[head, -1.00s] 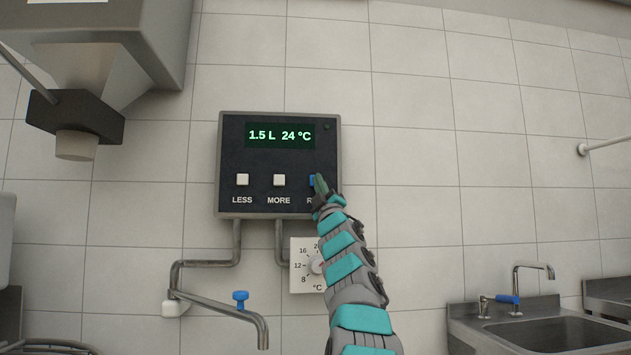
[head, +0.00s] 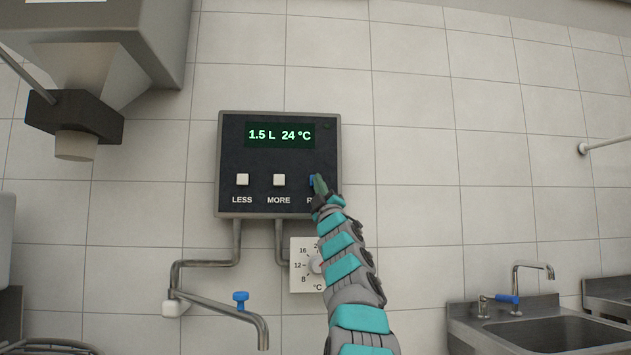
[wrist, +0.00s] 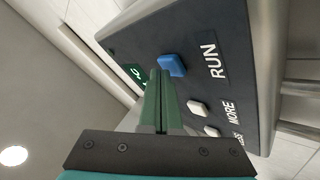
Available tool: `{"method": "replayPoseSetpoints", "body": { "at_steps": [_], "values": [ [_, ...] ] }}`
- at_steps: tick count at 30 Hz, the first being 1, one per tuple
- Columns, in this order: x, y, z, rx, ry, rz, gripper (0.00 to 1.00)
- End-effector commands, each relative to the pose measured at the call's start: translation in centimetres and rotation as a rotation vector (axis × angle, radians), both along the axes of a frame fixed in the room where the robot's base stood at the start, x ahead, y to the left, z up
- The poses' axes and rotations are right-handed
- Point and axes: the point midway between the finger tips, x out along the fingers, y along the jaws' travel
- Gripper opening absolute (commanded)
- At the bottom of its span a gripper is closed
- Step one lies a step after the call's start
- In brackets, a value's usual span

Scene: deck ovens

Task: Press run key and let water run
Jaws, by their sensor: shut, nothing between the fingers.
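The dark control panel (head: 232,160) hangs on the tiled wall, and its display (head: 280,135) reads 1.5 L 24 °C. The blue run key (head: 312,180) is at the right of the key row, partly hidden by my gripper (head: 320,184). In the wrist view the run key (wrist: 172,65) shows beside the word RUN. My gripper's green fingers (wrist: 158,75) are shut and empty, with their tips right at the key's edge. I cannot tell whether they touch it. The water spout (head: 225,309) is below the panel, with no water visible at its end.
The white LESS key (head: 242,179) and MORE key (head: 279,180) sit left of the run key. A temperature dial (head: 303,272) is below the panel, partly behind my arm. A grey hopper (head: 110,40) juts out at upper left. A sink (head: 540,330) is at lower right.

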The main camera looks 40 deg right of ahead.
Motion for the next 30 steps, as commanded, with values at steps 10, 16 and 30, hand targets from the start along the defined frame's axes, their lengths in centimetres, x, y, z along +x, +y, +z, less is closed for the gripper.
{"method": "replayPoseSetpoints", "body": {
  "at_steps": [10, 16, 30],
  "values": [
    [0.4, -0.3, 0.0, 0.001, 0.001, 0.0, 0.0],
    [0.4, -0.2, -0.1, 0.001, 0.001, 0.0, 0.0],
    [-0.9, 0.5, -0.3, 0.001, 0.0, 0.001, 0.0]
  ]
}}
